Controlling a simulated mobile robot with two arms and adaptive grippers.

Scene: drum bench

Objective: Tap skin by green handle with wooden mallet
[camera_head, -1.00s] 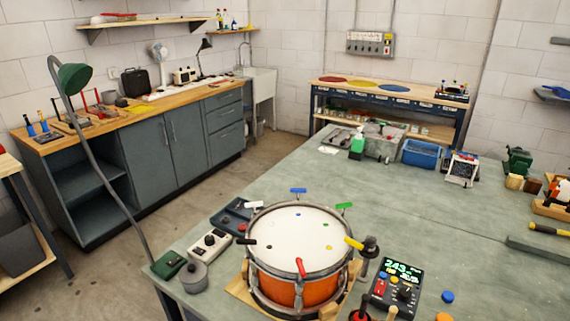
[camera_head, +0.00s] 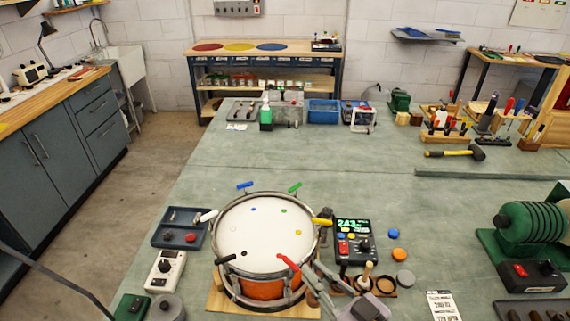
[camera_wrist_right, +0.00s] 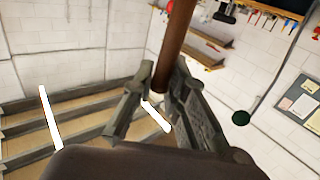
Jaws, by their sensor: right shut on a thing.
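The drum (camera_head: 262,240) has a white skin and an orange shell, and stands on a wooden base. Its green handle (camera_head: 295,187) is at the far right rim, with a small green dot (camera_head: 284,210) on the skin near it. My right gripper (camera_head: 335,286) is low beside the drum's front right, near the red handle (camera_head: 288,262). In the wrist view my right gripper (camera_wrist_right: 158,95) is shut on a brown wooden handle (camera_wrist_right: 176,40), seemingly the mallet's. Its head is out of that view, and I cannot clearly make it out in the head view. My left gripper is not in view.
Blue, white, black and yellow (camera_head: 322,222) handles also ring the drum. A display box (camera_head: 354,240) stands close at its right, a dark tray (camera_head: 182,228) at its left. A green coil machine (camera_head: 535,222) is at far right.

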